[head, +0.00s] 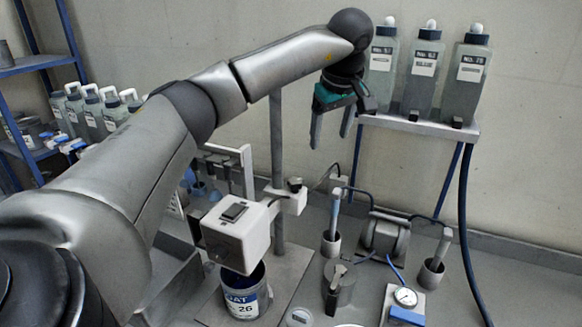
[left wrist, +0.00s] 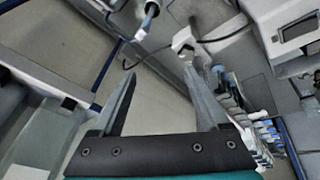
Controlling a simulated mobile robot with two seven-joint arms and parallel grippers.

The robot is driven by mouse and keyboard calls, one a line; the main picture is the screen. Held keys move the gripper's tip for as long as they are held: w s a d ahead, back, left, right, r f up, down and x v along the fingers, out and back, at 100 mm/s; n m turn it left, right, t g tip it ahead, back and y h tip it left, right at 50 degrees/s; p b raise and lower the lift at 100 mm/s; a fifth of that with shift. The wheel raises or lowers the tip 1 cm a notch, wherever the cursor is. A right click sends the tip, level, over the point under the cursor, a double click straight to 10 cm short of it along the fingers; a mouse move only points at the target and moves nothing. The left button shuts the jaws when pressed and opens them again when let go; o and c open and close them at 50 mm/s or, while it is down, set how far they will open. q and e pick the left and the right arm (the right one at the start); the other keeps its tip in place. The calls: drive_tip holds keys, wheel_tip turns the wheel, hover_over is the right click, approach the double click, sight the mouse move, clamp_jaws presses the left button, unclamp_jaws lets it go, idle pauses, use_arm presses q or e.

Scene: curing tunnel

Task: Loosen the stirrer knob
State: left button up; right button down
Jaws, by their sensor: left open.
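The stirrer is a white box-shaped head (head: 237,240) on an upright grey pole (head: 278,130), above a labelled can (head: 245,300). A small dark knob (head: 294,184) sits on the white clamp at the pole, right of the head; I take it for the stirrer knob. My left gripper (head: 331,138) is open and empty, fingers down, above and to the right of the knob, apart from it. In the left wrist view my open fingers (left wrist: 160,72) have a white clamp-like part (left wrist: 183,38) beyond them; I cannot make out the knob there. My right gripper is not in view.
Several bottles (head: 423,75) stand on a raised shelf (head: 420,124) close to the right of my gripper. Below are a grey motor-like unit (head: 385,236), a gauge (head: 405,297) and small cups (head: 431,275). A blue-framed rack (head: 40,62) holds bottles at the left.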

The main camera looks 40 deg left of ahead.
use_arm(q)
drive_tip(key=s+a+g+y, duration=0.1)
drive_tip(key=s+a, duration=0.2)
drive_tip(key=p, duration=0.1)
approach(295, 181)
drive_tip(key=x, duration=0.8)
drive_tip(key=shift+w+a+f, duration=0.1)
drive_tip(key=shift+c, duration=0.2)
clamp_jaws()
